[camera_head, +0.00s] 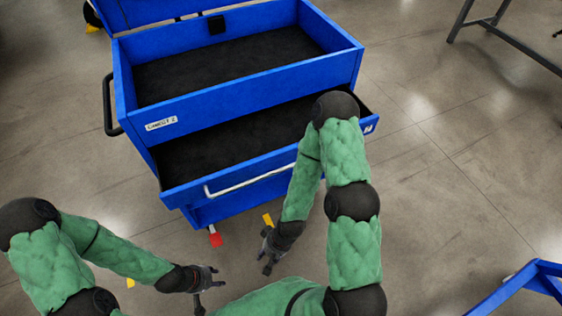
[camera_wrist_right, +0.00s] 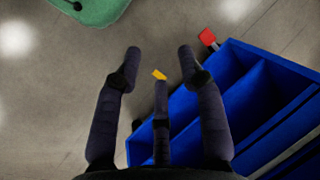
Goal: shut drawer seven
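I cannot tell which drawer is seven. In the right wrist view, blue open compartments low on the cabinet (camera_wrist_right: 225,62) show at the right. My right gripper (camera_head: 267,262) is below and in front of the drawer, its fingers spread and empty, also in the right wrist view (camera_wrist_right: 159,56). My left gripper (camera_head: 208,283) is further left, apart from the cabinet, fingers apart.
The cabinet's open top compartment (camera_head: 356,62) is empty, with its lid raised behind. A black side handle (camera_head: 108,105) sticks out at left. Red (camera_head: 215,238) and yellow caster pedals lie low at the front. A blue frame (camera_head: 520,285) stands at lower right.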

